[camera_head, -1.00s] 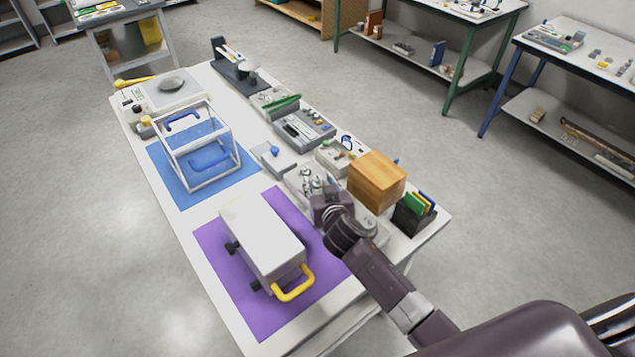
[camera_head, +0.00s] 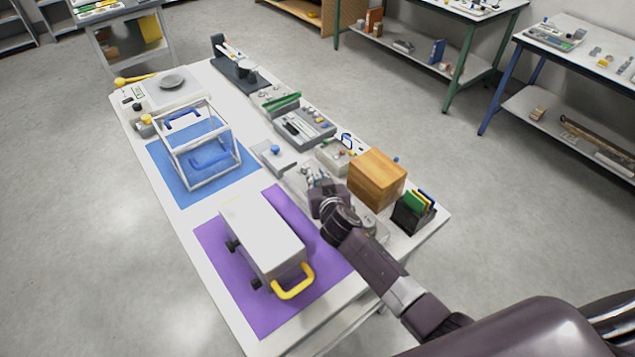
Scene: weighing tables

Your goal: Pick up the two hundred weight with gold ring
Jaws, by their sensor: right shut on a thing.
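My right gripper (camera_head: 318,185) reaches over the right side of the table, above a pale tray holding several small metal weights (camera_head: 309,173). The gripper is shut on a small weight, which is mostly hidden by the fingers and too small to identify. I cannot make out a gold ring or a marking on it. I cannot tell whether it is clear of the tray. My left gripper is not in view.
A wooden box (camera_head: 377,180) and a dark holder with coloured cards (camera_head: 412,214) stand right of the gripper. A white case with a yellow handle (camera_head: 262,240) lies on a purple mat (camera_head: 222,265). A white frame (camera_head: 199,160) stands on a blue mat.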

